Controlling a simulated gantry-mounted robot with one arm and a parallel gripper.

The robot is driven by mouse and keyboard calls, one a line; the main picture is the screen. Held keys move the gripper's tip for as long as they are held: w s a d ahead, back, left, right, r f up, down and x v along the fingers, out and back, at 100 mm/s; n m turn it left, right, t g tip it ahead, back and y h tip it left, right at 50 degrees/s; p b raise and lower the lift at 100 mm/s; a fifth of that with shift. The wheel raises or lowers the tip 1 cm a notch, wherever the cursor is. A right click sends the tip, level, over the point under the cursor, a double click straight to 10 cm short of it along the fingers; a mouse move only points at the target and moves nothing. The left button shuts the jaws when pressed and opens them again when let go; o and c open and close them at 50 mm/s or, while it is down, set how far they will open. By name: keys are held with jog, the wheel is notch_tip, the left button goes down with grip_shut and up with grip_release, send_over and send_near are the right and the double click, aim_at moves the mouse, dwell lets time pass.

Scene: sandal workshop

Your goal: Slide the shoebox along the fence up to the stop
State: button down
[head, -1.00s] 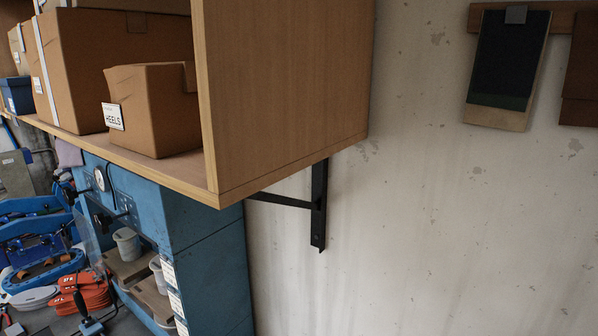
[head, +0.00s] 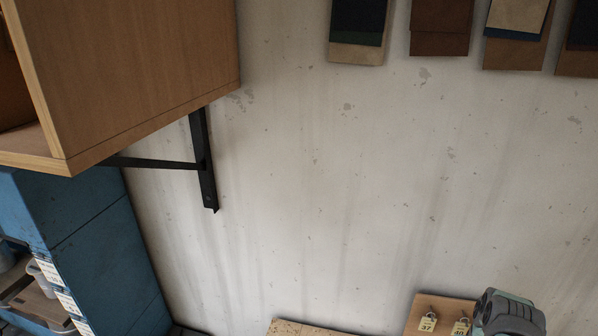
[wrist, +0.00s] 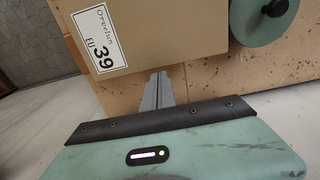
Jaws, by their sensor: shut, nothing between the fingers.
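The shoebox (wrist: 145,28) is a tan box with a white label reading "39" at the top of the wrist view; only part of it shows. My gripper (wrist: 158,78) is shut and empty, its narrow grey fingers beside the box's near edge. I cannot tell whether the fingertips touch the box. A green round disc (wrist: 258,22) stands at the upper right; I cannot tell whether it is the stop. I cannot make out the fence. The head view shows neither the box nor the fingers.
A tan speckled board (wrist: 225,78) lies under the box, with a pale surface below its edge. In the head view a wooden shelf (head: 140,65) on a black bracket (head: 205,160) juts over a blue cabinet (head: 95,240). Numbered tags (head: 428,322) hang at the lower right.

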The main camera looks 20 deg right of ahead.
jog(key=shift+f+b, duration=0.3)
jog(key=shift+f, duration=0.35)
jog(key=shift+w+d+f+b, duration=0.1)
jog(key=shift+w+d+b, duration=0.2)
jog(key=shift+b, duration=1.15)
jog(key=shift+w+d+b, duration=0.1)
jog(key=shift+w+b, duration=0.1)
jog(key=shift+b, duration=0.85)
jog(key=shift+r, duration=0.25)
notch_tip(320, 180, up, 8)
jog(key=p, duration=0.7)
jog(key=shift+f, duration=0.1)
